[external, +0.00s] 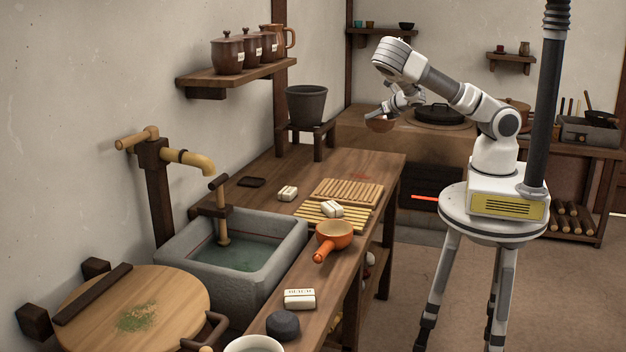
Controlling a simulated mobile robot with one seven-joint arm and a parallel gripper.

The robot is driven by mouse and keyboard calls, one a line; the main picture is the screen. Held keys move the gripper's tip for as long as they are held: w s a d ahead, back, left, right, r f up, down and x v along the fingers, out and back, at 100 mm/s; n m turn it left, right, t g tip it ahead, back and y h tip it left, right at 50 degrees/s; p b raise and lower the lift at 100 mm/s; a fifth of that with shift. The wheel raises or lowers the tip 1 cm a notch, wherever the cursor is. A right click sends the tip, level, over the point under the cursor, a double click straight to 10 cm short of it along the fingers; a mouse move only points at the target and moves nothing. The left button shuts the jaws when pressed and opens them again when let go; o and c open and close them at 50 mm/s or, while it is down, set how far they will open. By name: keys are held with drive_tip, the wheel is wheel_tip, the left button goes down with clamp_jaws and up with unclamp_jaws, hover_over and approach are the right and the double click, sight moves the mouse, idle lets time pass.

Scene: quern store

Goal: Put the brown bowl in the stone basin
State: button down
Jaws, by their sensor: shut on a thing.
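The bowl is well apart from the basin, farther back and to the right.
The counter (368,167) holds slatted mats (345,191), white blocks (287,193) and an orange-handled pan (334,236) beside the basin. A bamboo spout (190,160) juts above the basin's left side. A dark bucket (306,104) stands on a stool at the back. A round wooden lid (135,305) lies in front.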

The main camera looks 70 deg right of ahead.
drive_tip(key=w+a+f+n+t+y+b, duration=0.1)
drive_tip(key=w+a+f+n+y+b, duration=0.2)
drive_tip(key=a, duration=0.5)
drive_tip(key=w+a+f+n+y+b, duration=0.1)
drive_tip(key=w+a+f+n+y, duration=0.3)
drive_tip(key=a, duration=0.4)
drive_tip(key=w+a+f+n+t+y+b, duration=0.1)
drive_tip(key=w+a+f+n+y+b, duration=0.15)
drive_tip(key=w+a, duration=0.4)
drive_tip(key=s+a+r+n+g+y+b, duration=0.1)
drive_tip(key=a+r+n+g+y+b, duration=0.2)
drive_tip(key=a, duration=0.7)
drive_tip(key=s+a+r+n+g+y+b, duration=0.25)
drive_tip(key=a+n, duration=0.35)
drive_tip(key=a, duration=0.3)
drive_tip(key=a+r+n+g+y+b, duration=0.1)
drive_tip(key=a+r+n+g+y, duration=0.25)
drive_tip(key=a, duration=0.65)
drive_tip(key=a+f+b, duration=0.3)
drive_tip(key=a+f, duration=0.8)
drive_tip(key=f, duration=0.4)
drive_tip(key=shift+f+n+t+b, duration=0.2)
drive_tip(key=shift+n+t+b, duration=0.15)
drive_tip(key=shift+n+t, duration=0.05)
